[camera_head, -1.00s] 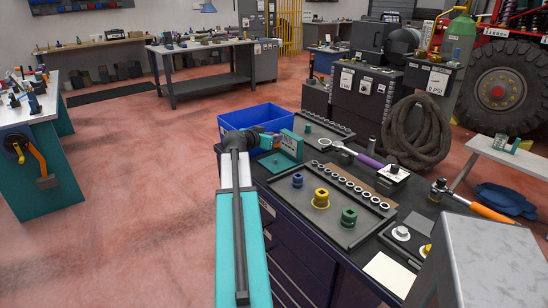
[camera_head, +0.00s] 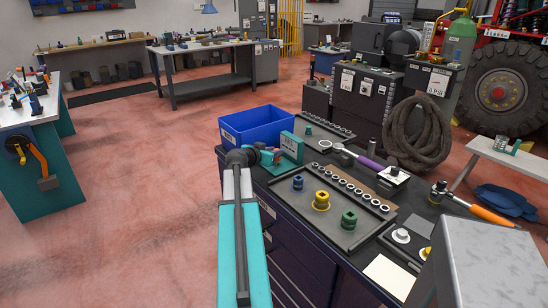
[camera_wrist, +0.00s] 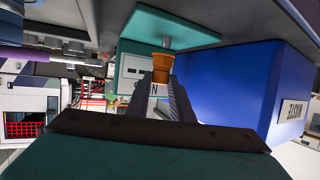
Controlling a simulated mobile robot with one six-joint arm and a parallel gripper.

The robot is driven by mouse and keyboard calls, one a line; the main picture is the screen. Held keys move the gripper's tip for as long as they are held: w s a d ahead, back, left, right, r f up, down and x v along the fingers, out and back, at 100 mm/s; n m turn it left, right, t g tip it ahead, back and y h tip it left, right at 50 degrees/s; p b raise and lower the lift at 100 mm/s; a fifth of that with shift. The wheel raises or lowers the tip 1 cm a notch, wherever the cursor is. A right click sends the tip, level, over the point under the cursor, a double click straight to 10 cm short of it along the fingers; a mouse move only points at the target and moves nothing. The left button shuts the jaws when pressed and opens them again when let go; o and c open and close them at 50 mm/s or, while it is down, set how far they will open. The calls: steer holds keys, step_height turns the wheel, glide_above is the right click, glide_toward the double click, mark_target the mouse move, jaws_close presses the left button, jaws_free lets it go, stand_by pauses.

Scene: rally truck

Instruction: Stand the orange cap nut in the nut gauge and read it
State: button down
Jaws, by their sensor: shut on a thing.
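The orange cap nut (camera_wrist: 162,66) is held between the tips of my gripper (camera_wrist: 167,82) in the wrist view. The teal nut gauge (camera_wrist: 193,32) stands just beyond it, its pale lettered face partly hidden behind the nut and fingers. I cannot tell whether nut and gauge touch. In the head view, my gripper (camera_head: 270,156) is low at the left end of the dark bench, beside the teal gauge (camera_head: 291,147). The nut is small and hard to make out there.
A blue bin (camera_head: 240,131) stands close behind my gripper; its wall fills the right of the wrist view (camera_wrist: 235,85). A grey tray (camera_head: 325,230) holds blue, yellow and green nuts and a row of sockets. A purple-handled tool (camera_head: 368,161) lies behind it.

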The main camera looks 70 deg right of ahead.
steer(key=shift+f, duration=1.25)
steer(key=c, duration=1.6)
jaws_free()
steer(key=shift+o, duration=0.2)
steer(key=shift+a, duration=0.15)
steer(key=b+v, duration=0.2)
steer(key=v, duration=0.9)
steer(key=shift+a+r, duration=0.15)
steer(key=shift+a, duration=0.15)
steer(key=shift+w, duration=0.15)
